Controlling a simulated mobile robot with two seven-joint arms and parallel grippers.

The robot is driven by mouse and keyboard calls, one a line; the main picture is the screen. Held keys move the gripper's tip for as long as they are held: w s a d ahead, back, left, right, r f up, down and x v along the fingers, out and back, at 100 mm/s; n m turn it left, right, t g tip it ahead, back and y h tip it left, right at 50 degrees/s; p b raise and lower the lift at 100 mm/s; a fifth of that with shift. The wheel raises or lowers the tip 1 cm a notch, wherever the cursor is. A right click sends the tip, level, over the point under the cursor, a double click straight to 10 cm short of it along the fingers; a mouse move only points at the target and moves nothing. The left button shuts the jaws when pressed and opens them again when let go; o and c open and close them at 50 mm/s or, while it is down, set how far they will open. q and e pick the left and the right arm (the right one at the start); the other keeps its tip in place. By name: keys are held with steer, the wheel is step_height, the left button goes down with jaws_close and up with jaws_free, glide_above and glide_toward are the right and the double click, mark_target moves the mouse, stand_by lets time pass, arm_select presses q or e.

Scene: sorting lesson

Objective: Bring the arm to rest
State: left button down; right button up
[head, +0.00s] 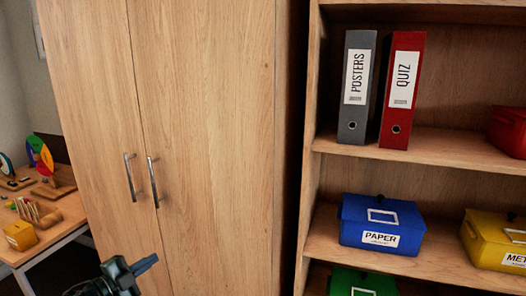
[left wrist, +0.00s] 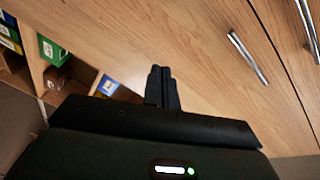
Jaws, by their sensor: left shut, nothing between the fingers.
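My left gripper (head: 146,264) shows at the bottom of the head view, in front of the lower part of a wooden cabinet (head: 215,110). In the left wrist view its two dark fingers (left wrist: 162,74) are together, with nothing between them. The gripper is apart from the cabinet's two metal handles (head: 143,180), which also show at the upper right of the left wrist view (left wrist: 248,58). My right gripper is in neither view.
An open shelf at right holds grey (head: 357,88) and red (head: 402,90) binders, a blue PAPER box (head: 383,224), a yellow box (head: 493,240), a green box (head: 362,282) and a red box (head: 508,130). A table (head: 52,236) with colourful teaching items stands at left.

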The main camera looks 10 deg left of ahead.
arm_select(q)
steer(key=s+d+f+n+y, duration=0.1)
steer(key=s+d+f+n, duration=0.5)
steer(key=d, duration=0.5)
steer(key=s+d+f+n+g+y, duration=0.1)
steer(key=s+d+n, duration=0.2)
steer(key=s, duration=0.4)
steer(key=s+d+f+n+g+y+p, duration=0.1)
steer(key=s+d+n+g, duration=0.1)
steer(key=s+d, duration=0.3)
steer(key=s+d+f+n+g+y+p, duration=0.1)
steer(key=s+d+n, duration=0.3)
steer(key=s, duration=0.6)
steer(key=shift+s+d+f+g+y, duration=0.3)
steer(key=shift+d+f+g+y, duration=0.1)
steer(key=shift+d+f+g, duration=0.15)
